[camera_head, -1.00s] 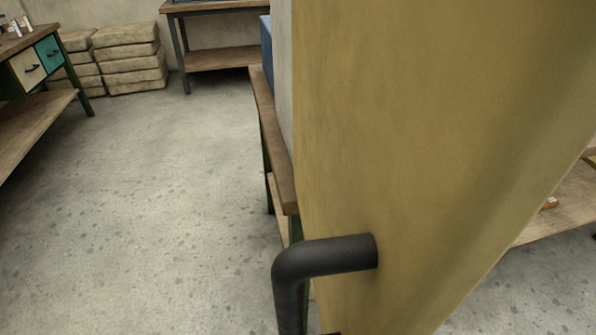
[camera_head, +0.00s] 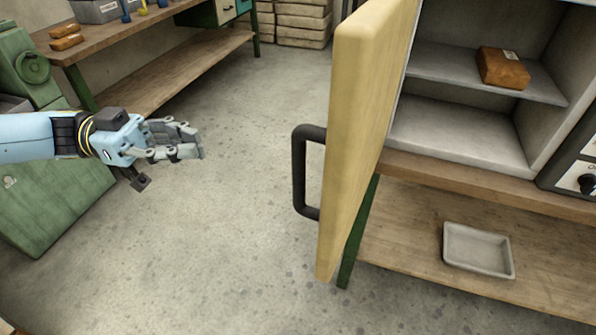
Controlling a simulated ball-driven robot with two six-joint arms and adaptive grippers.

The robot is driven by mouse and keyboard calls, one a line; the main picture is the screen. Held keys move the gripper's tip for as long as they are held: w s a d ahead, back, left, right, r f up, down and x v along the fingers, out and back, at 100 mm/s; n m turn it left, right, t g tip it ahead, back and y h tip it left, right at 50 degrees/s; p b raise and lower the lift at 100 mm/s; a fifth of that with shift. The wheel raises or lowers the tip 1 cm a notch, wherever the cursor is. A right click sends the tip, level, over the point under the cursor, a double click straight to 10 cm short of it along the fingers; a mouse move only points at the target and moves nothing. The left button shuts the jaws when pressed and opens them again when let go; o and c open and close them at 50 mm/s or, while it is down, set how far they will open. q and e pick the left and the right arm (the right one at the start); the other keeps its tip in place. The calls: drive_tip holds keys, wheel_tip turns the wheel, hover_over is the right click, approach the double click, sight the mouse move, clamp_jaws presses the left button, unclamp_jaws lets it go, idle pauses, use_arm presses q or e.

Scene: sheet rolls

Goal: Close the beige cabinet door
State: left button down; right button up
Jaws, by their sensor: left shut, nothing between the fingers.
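The beige cabinet door (camera_head: 362,110) stands wide open, seen nearly edge-on in the head view. Its black handle (camera_head: 299,172) sticks out on the left face of the door. The grey cabinet (camera_head: 455,133) behind it shows its open inside, with a brown block (camera_head: 503,68) on its shelf. My left gripper (camera_head: 201,142) is shut and empty, well to the left of the handle and apart from the door. My right gripper is not in view.
The cabinet stands on a wooden workbench (camera_head: 430,178) whose lower shelf holds a grey tray (camera_head: 478,250). Green machinery (camera_head: 45,195) is at the left, and another bench (camera_head: 125,38) stands behind it. The concrete floor between is clear.

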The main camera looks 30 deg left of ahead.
use_arm(q)
drive_tip(key=p+x, duration=0.2)
drive_tip(key=x, duration=1)
drive_tip(key=shift+w+d, duration=0.2)
drive_tip(key=shift+w, duration=0.05)
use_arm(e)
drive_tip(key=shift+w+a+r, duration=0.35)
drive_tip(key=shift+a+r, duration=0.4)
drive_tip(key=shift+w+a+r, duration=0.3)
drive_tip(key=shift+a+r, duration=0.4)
